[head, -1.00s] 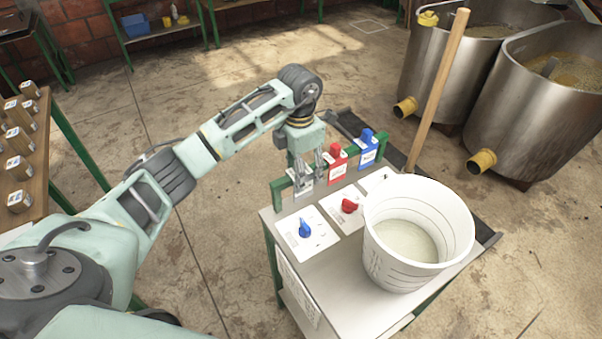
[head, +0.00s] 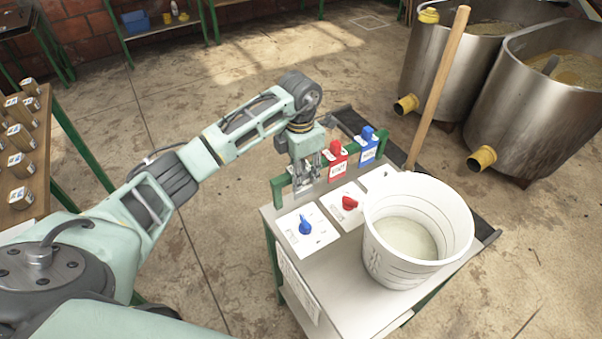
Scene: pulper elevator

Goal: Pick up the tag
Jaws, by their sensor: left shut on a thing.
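Several tags hang on the green rail at the back of the small white-topped cart. A red tag (head: 338,161) is in the middle, and a blue tag (head: 368,146) is to its right. My left gripper (head: 306,180) points down at the left part of the rail, just left of the red tag. It is shut on a pale grey-white tag, mostly covered by the fingers. The held tag appears at or very near the rail; I cannot tell whether it is clear of it. My right gripper is not in view.
The cart top (head: 345,290) carries a white bucket (head: 385,255), a blue knob (head: 306,226) and a red knob (head: 349,203) on white plates. A wooden pole (head: 440,85) stands behind the bucket. Steel tanks (head: 520,110) are at right, a wooden table (head: 38,165) at left.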

